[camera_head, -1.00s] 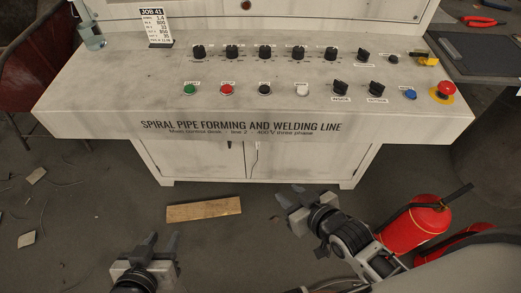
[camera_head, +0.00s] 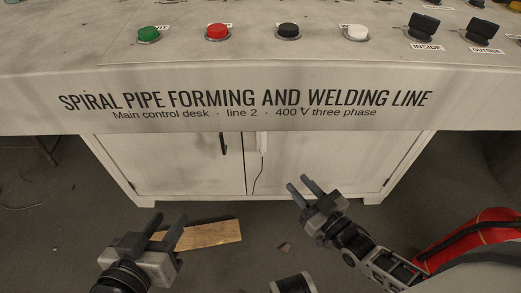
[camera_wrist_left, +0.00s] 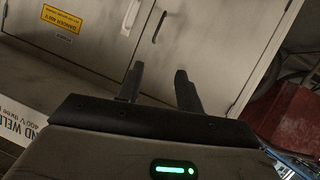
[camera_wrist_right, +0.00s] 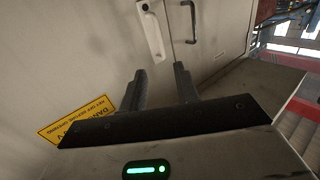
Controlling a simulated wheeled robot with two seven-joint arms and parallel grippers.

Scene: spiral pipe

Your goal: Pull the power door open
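The cabinet under the desk has two pale doors. The left door (camera_head: 165,160) carries a dark bar handle (camera_head: 223,143). The right door (camera_head: 325,160) carries a white fitting (camera_head: 262,143) near the seam, with a thin dark line hanging below it. A yellow danger label (camera_wrist_right: 75,120) is on the door with the white fitting, seen in the right wrist view. My left gripper (camera_head: 167,224) is open and empty, low before the left door. My right gripper (camera_head: 299,184) is open and empty, before the right door. Neither touches a door.
The desk front (camera_head: 245,100) overhangs the doors, with buttons and knobs on top. A wooden board (camera_head: 205,235) lies on the floor near my left gripper.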

